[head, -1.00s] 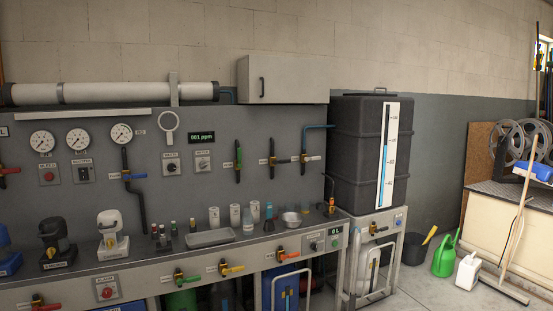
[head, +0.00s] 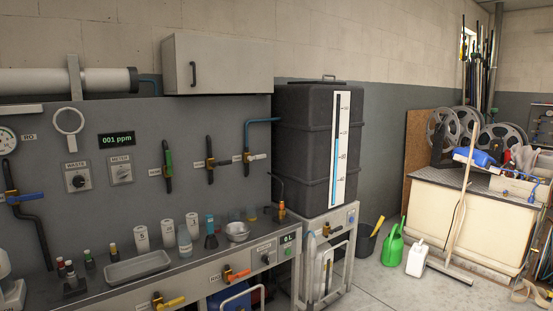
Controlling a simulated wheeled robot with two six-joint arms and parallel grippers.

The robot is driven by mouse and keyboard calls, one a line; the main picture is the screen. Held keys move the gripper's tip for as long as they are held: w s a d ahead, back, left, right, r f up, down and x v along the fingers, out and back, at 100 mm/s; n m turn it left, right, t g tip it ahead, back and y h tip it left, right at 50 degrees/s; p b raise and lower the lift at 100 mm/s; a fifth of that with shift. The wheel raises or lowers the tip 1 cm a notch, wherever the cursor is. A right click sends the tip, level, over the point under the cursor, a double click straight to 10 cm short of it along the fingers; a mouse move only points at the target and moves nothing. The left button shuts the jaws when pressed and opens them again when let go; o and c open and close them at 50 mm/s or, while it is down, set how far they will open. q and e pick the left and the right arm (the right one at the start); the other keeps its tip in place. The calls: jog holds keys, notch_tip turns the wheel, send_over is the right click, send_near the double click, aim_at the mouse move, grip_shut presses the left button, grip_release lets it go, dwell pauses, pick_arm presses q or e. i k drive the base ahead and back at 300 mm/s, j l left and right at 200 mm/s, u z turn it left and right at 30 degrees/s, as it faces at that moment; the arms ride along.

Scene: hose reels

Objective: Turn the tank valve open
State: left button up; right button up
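A tall black tank (head: 308,150) with a white level scale (head: 339,150) stands on a grey metal stand (head: 341,219) in the head view; a blue bar on the scale rises past its middle. A small valve with a brass body and dark handle (head: 326,230) is on the stand below the tank. A brass valve with a white handle (head: 247,158) is on the wall panel, where a blue pipe (head: 262,121) runs to the tank. I cannot read which label names the tank valve. Neither of my grippers is in view.
A workbench (head: 190,264) with a tray (head: 138,267), bottles, a metal bowl (head: 237,231) and several valves runs along the left. A dark bucket (head: 366,243), a green watering can (head: 393,246), a white jug (head: 417,258) and a broom (head: 459,215) stand right. Some floor before them is clear.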

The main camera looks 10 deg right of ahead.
aim_at(250, 158)
jog(key=i+l+z, duration=0.1)
jog(key=i+l, duration=0.2)
jog(key=i, duration=0.2)
jog(key=i+l+z, duration=0.1)
jog(key=i+l, duration=0.2)
jog(key=i, duration=0.25)
jog(key=i+l, duration=0.95)
jog(key=i, duration=0.15)
jog(key=z, duration=0.05)
